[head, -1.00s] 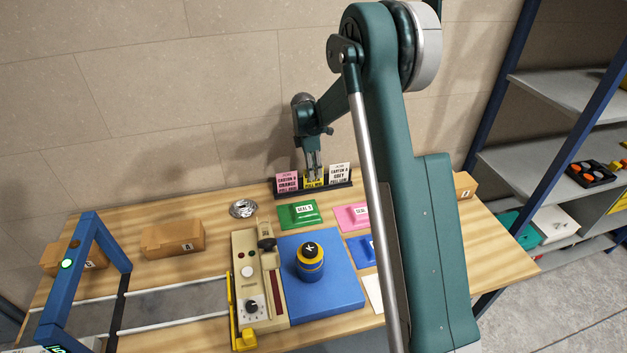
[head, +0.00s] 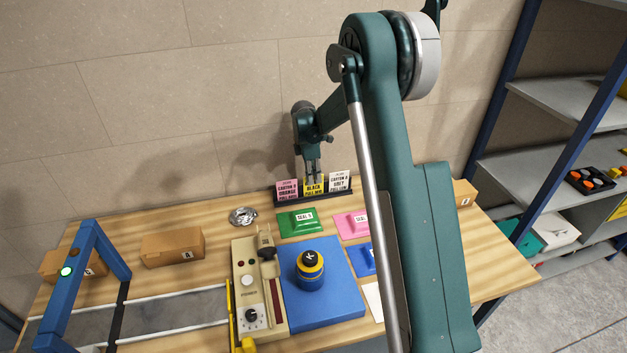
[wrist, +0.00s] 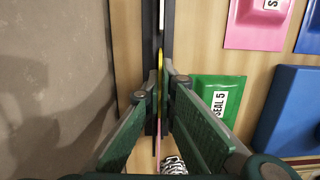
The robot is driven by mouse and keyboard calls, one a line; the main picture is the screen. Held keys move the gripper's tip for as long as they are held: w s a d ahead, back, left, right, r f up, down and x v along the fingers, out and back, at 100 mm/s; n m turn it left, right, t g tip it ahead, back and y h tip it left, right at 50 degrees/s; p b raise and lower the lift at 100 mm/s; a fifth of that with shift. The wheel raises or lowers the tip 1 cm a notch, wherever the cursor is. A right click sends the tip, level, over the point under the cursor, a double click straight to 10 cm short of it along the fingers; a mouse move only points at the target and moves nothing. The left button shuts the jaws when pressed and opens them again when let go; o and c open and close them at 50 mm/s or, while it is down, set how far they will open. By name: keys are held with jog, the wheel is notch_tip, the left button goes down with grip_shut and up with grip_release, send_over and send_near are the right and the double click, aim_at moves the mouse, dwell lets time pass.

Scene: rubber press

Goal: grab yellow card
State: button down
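The yellow card (head: 313,188) stands in the middle of a dark card rack (head: 318,199), between a pink and a white card. Its printed face shows in the head view. In the wrist view only its thin yellow edge (wrist: 160,62) shows. My gripper (head: 313,172) points down at the card's top edge. In the wrist view my two fingers (wrist: 159,78) are a small gap apart, on either side of the line of the card. I see no clear contact with it.
The pink card (head: 287,190) and white card (head: 340,181) flank closely. The wall (head: 230,110) is just behind the rack.

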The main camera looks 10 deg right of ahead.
jog(key=shift+r, duration=5.2)
